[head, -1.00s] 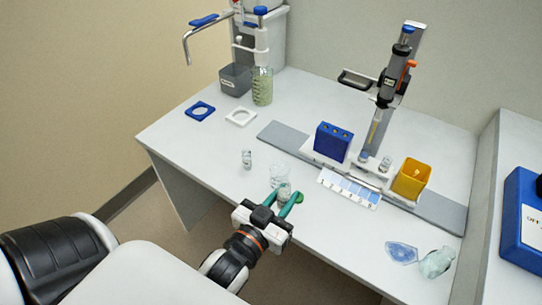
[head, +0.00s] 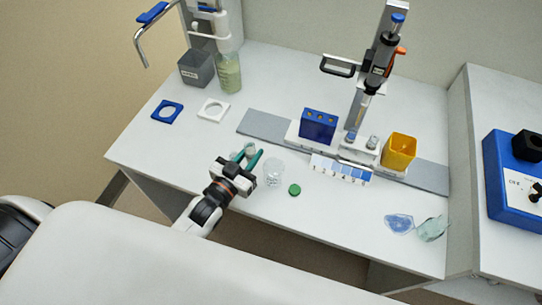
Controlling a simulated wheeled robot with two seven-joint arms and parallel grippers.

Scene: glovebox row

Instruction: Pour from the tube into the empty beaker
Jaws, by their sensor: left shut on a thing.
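The beaker (head: 273,173) is clear and stands upright on the bench top, near its front edge. It looks empty. My left gripper (head: 247,157) is just left of the beaker, with its green fingers shut on a small pale, clear tube (head: 250,149). The fingers hide part of the tube, so its tilt and contents are hard to tell. The tube is beside the beaker, not over it. A green cap (head: 295,189) lies on the bench to the right of the beaker. My right gripper is out of view.
A blue rack (head: 318,125), a yellow bin (head: 398,151) and a colour strip (head: 340,171) stand behind and right. A grey box (head: 195,69) and a greenish bottle (head: 228,73) are at the back left.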

